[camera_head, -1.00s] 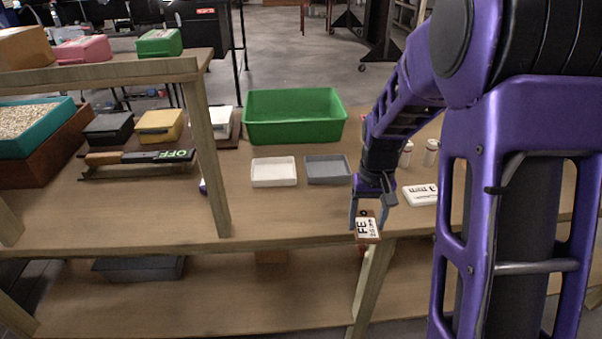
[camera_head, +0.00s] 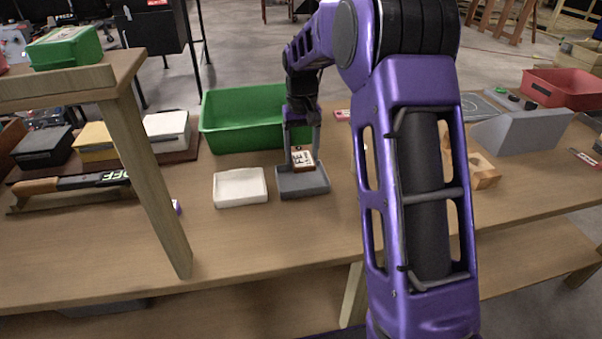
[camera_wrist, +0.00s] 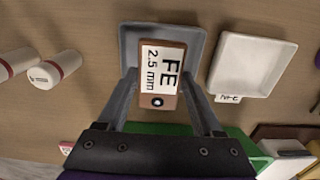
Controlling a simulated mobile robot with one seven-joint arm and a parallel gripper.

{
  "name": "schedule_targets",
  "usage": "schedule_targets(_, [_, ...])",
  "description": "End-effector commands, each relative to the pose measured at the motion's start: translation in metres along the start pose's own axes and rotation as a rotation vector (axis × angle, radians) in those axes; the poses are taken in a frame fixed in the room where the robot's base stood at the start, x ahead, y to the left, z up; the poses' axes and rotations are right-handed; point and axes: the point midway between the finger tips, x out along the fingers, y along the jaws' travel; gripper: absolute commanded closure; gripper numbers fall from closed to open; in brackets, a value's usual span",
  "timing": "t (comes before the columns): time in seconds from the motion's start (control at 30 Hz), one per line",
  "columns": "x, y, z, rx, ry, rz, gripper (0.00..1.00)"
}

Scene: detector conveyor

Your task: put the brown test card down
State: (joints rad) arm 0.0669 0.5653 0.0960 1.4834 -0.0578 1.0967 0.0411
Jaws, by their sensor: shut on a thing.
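The brown test card (camera_head: 303,158) has a white label, and in the wrist view (camera_wrist: 160,72) it reads "FE 2.5 mm". My gripper (camera_head: 302,151) is shut on it, with one finger on each side. The card is at the grey tray (camera_head: 302,187), over or within its rim; I cannot tell whether it touches the floor of the tray. In the wrist view the grey tray (camera_wrist: 131,42) shows behind the card. The white tray (camera_head: 240,190) stands empty just left of it, with a label reading "NFE" (camera_wrist: 228,98) in the wrist view.
A green bin (camera_head: 235,136) stands behind the trays. A wooden shelf post (camera_head: 150,180) rises to the left. White bottles with red bands (camera_wrist: 54,70) stand beside the grey tray. A red bin (camera_head: 565,88) is far right. The table front is clear.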

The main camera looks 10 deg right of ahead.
Motion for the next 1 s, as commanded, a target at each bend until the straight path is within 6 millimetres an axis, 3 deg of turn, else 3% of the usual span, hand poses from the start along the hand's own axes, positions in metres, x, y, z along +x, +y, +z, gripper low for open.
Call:
schedule_targets(0.4, [0.058,0.0,0.001,0.0,-0.001,0.0,1.0])
schedule_targets(0.63, [0.061,0.0,0.0,0.0,0.002,0.0,1.0])
schedule_targets(0.67, [0.061,0.0,0.0,0.0,0.002,0.0,0.31])
schedule_targets(0.83, [0.061,0.0,0.0,0.0,0.002,0.0,0.02])
schedule_targets(1.0, [0.061,0.0,0.0,0.0,0.002,0.0,0.02])
